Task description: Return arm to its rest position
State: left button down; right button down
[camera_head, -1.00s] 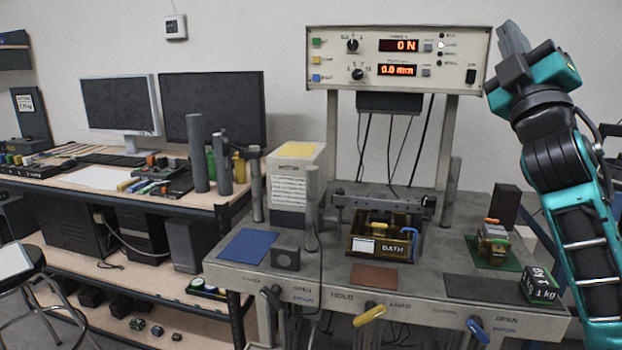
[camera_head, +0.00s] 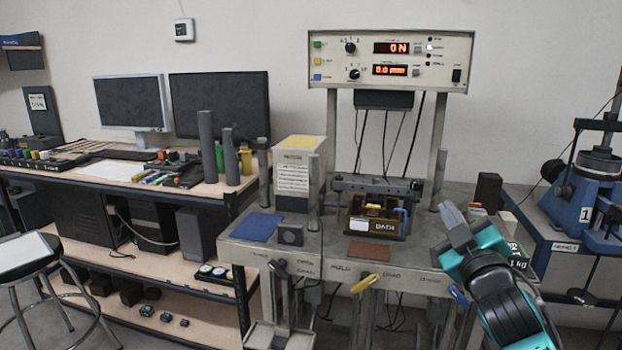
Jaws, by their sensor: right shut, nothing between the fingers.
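My right gripper (camera_head: 452,215) is at the right side of the bench, low over its front right part. Its fingers are together and hold nothing. The teal and black arm comes in from the lower right and hides the bench's front right corner. My left gripper is not in view.
The lever bench (camera_head: 330,248) carries a BATH box (camera_head: 376,226), a blue mat (camera_head: 257,227) and a brown mat (camera_head: 368,251). A yellow-handled lever (camera_head: 364,284) and a blue-handled lever (camera_head: 458,297) stick out in front. A blue machine (camera_head: 575,205) stands at right.

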jog(key=s+a+f+m+g, duration=0.15)
jog(key=s+f, duration=0.25)
jog(key=f, duration=0.6)
jog(key=s+a+f+m+g, duration=0.1)
jog(key=s+f+g, duration=0.25)
jog(key=f, duration=0.65)
jog(key=s+a+f+m+g, duration=0.2)
jog(key=s+f, duration=0.6)
jog(key=s, duration=0.2)
jog(key=s+a+f+m+g+y, duration=0.1)
jog(key=s+f+m+g, duration=0.1)
jog(key=s+f, duration=0.7)
jog(key=shift+s+a+g, duration=0.4)
jog(key=shift+g, duration=0.1)
